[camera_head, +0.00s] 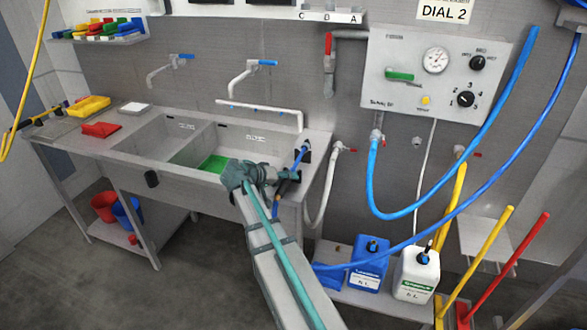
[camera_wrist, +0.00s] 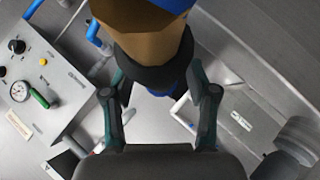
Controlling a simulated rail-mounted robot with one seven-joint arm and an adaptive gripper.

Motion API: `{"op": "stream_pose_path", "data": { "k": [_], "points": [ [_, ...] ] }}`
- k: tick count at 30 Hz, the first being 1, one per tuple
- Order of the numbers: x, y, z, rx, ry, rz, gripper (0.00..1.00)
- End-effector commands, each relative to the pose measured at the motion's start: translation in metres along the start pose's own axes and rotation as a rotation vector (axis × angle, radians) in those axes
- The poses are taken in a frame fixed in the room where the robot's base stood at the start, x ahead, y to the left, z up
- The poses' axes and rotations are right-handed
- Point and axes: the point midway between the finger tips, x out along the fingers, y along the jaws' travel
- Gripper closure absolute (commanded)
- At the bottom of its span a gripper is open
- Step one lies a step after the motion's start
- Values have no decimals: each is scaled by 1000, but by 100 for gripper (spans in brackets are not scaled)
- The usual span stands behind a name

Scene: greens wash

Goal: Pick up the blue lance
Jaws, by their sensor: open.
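The blue lance (camera_head: 300,156) appears to be the slim blue piece at the right end of the sink, partly hidden by my gripper and dark fittings. My gripper (camera_head: 274,175) is beside it at the sink's front right corner. In the wrist view, my open gripper (camera_wrist: 157,76) has one finger on each side of a large brown faceted body (camera_wrist: 146,42) with blue above it and a dark collar below. This seems to be part of a lance, seen very close. Whether the fingers touch it I cannot tell.
The steel sink (camera_head: 145,139) lies left of my gripper, with a green item (camera_head: 214,164) in its right basin. A blue hose (camera_head: 455,212) crosses the right side. A blue canister (camera_head: 369,265) and white canister (camera_head: 416,274) stand on a low shelf. A dial panel (camera_head: 405,92) is behind.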

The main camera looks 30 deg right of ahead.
Motion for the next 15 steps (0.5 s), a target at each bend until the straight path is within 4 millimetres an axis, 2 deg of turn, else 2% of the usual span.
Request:
{"op": "stream_pose_path", "data": {
  "k": [3,11,15],
  "points": [
    [0,0,0,0,0,0,44],
    [0,0,0,0,0,0,86],
    [-1,0,0,0,1,1,89]
  ]
}}
